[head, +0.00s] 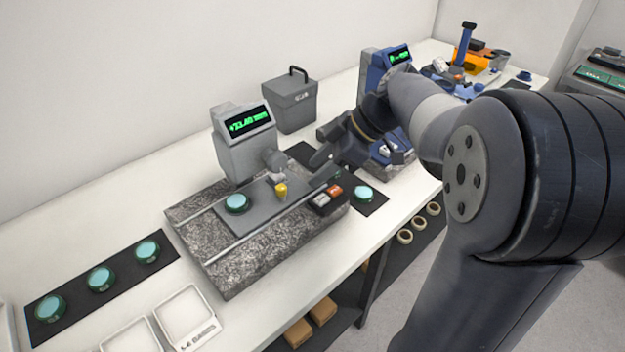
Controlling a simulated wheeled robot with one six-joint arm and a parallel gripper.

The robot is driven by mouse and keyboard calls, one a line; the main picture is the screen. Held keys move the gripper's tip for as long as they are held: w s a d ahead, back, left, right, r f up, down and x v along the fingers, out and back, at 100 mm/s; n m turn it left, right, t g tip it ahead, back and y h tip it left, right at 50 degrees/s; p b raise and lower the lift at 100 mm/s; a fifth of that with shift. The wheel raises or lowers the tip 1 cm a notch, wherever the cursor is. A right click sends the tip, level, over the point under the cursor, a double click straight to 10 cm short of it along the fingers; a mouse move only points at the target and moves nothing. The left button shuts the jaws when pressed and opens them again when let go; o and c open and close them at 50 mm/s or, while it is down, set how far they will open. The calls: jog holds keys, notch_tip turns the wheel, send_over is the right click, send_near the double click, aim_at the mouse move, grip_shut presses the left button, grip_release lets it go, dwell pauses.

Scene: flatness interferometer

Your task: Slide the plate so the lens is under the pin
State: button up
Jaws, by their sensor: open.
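A grey sliding plate (262,222) lies between rails on a speckled granite base (250,262). A teal lens (237,203) sits on the plate toward its left end. A grey instrument with a green readout (240,145) stands behind the plate. Its pin is small and hard to make out, near the pale head (277,170) to the right of the lens, so the lens is left of it. A small yellow knob (281,190) stands up on the plate below that head. My gripper (318,170) is open above the right part of the plate, right of the knob and apart from it.
Several teal lenses rest on a black mat (75,300) at the left, and another on a dark mat (372,203) at the right. White trays (187,318) lie in front. Red and white buttons (327,197) sit at the base's right end. A blue instrument (385,72) and grey bin (290,105) stand behind.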

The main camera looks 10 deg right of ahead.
aim_at(282, 186)
jog(key=shift+t+y, duration=0.3)
jog(key=shift+y, duration=0.2)
jog(key=x, duration=0.3)
jog(key=w+x, duration=0.1)
jog(key=x, duration=0.5)
jog(key=shift+w+a, duration=0.2)
jog(key=shift+a, duration=0.1)
jog(key=shift+r, duration=0.1)
grip_shut()
jog(key=shift+d, duration=0.1)
